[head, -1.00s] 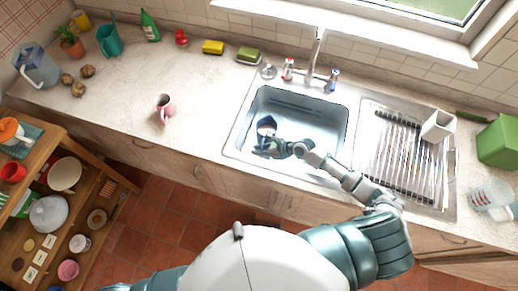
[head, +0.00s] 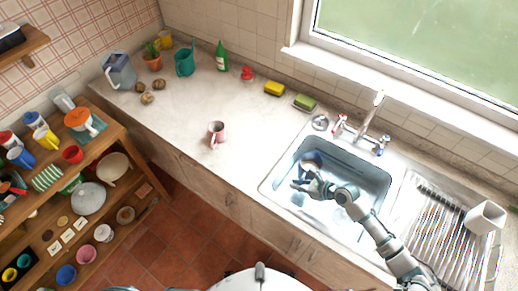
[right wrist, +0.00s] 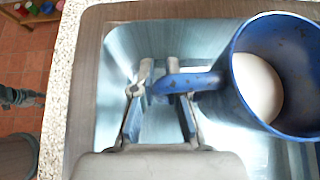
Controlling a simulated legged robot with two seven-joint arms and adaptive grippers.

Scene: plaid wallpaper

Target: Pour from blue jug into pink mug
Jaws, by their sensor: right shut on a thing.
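The blue jug (right wrist: 232,72) is tilted toward the camera in the right wrist view, with a white egg-shaped thing (right wrist: 257,88) inside. My right gripper (right wrist: 160,88) is shut on its handle. In the head view my right gripper (head: 300,184) and the blue jug (head: 313,160) are over the sink basin; the jug is small and partly hidden by the hand there. The pink mug (head: 217,134) stands upright on the counter left of the sink, apart from the gripper.
The sink (head: 350,175) has a tap (head: 368,118) behind it and a drainer with a white cup (head: 485,217) at right. A sponge (head: 304,102), a green bottle (head: 222,57) and a clear jug (head: 119,70) stand toward the back and left. Counter around the mug is clear.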

